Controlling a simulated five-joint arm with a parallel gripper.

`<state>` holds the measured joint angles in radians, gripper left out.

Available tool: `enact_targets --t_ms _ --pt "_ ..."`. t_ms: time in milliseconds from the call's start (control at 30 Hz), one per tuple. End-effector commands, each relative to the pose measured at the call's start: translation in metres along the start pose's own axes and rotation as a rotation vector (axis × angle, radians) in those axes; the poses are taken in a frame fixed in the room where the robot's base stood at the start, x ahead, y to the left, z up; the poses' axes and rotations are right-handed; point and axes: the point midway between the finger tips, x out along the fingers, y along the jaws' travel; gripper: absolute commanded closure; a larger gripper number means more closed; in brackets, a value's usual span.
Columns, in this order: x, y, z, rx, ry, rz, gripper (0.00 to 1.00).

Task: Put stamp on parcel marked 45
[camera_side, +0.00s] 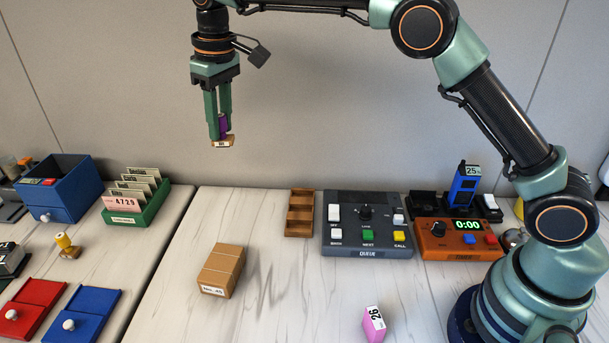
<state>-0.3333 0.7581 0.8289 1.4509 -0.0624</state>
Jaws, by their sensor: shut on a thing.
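My gripper (218,128) is shut on a stamp (223,141) and holds it high above the table, near the back wall. The stamp has a purple handle between the fingers and a brown base with a small white label, too small to read. The parcel marked 45 (222,266) is a tan box with a white label reading "No. 45". It lies on the white marbled table, well below my gripper and apart from it. The stamp's underside is hidden.
A pink block marked 26 (374,323) lies at the front. A brown tray (299,213), a grey queue panel (365,225) and an orange timer (457,240) stand at the back. A yellow-topped stamp (66,245) stands left. Table around the parcel is clear.

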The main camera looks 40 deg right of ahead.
Motion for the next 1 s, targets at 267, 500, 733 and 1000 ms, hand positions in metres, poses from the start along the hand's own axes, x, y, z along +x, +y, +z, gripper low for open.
enact_targets --t_ms 267,500,733,1000 --pt "-0.026 -0.098 0.035 -0.163 0.005 -0.019 1.0" --pt "-0.025 -0.124 0.052 -0.211 0.001 -0.025 1.0" --pt "0.024 -0.125 0.058 -0.211 -0.005 -0.024 1.0" --pt "0.089 -0.125 0.065 -0.21 -0.004 -0.024 1.0"
